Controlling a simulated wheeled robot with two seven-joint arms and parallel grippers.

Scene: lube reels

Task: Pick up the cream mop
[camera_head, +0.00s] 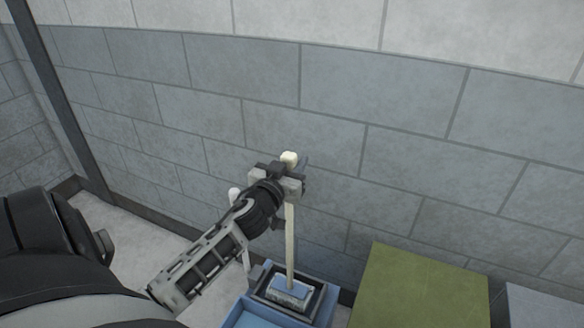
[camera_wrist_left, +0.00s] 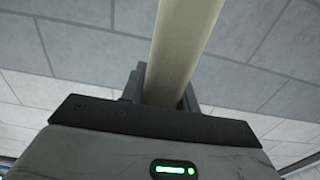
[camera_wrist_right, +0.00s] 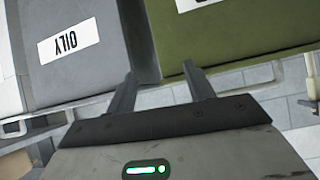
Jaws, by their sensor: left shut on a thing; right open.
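The cream mop stands upright, its pale handle (camera_head: 290,235) rising from a blue and grey bucket (camera_head: 262,313) to a rounded top. The lower end is down inside the bucket's dark-rimmed part. My left gripper (camera_head: 288,180) is shut on the handle just below its top. In the left wrist view the handle (camera_wrist_left: 182,45) runs up between the fingers (camera_wrist_left: 165,85). My right gripper (camera_wrist_right: 160,75) is open and empty, with its fingers apart in front of a grey bin and a green bin.
The green bin (camera_head: 420,288) stands right of the bucket. The grey bin marked OILY (camera_wrist_right: 85,50) is beside it in the right wrist view. A block wall (camera_head: 330,90) closes off the back.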

